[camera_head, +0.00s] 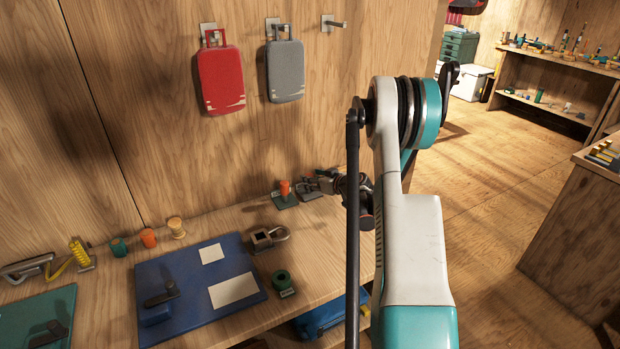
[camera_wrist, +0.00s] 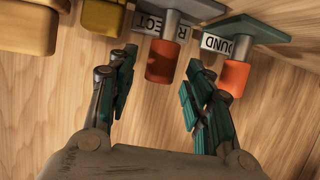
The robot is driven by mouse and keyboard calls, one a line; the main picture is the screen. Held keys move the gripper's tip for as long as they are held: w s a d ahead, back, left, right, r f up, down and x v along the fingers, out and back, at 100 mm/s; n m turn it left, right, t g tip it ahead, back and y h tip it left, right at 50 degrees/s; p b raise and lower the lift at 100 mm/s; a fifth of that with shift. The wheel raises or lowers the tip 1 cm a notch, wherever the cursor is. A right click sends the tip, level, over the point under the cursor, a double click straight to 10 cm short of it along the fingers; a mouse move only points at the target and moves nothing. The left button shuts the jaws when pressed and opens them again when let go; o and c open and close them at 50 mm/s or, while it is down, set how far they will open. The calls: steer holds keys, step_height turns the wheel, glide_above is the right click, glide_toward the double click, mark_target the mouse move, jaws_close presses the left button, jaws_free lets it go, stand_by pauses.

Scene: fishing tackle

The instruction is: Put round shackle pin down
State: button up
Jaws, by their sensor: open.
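The other pin (camera_wrist: 234,76) is outside the right finger, at a stand (camera_wrist: 260,28) labelled ROUND. Which is the round shackle pin I cannot tell from shape. My gripper (camera_wrist: 158,75) is open, with nothing gripped.
Yellow blocks (camera_wrist: 25,25) sit at the wrist view's upper left. On the workbench are a grey metal fitting (camera_head: 268,238), a green ring (camera_head: 282,280), a blue mat (camera_head: 190,310) and several spools (camera_head: 148,238). Red (camera_head: 221,80) and grey (camera_head: 286,72) cases hang on the wall.

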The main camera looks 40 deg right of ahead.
steer(key=p+v, duration=0.2)
steer(key=v, duration=0.7)
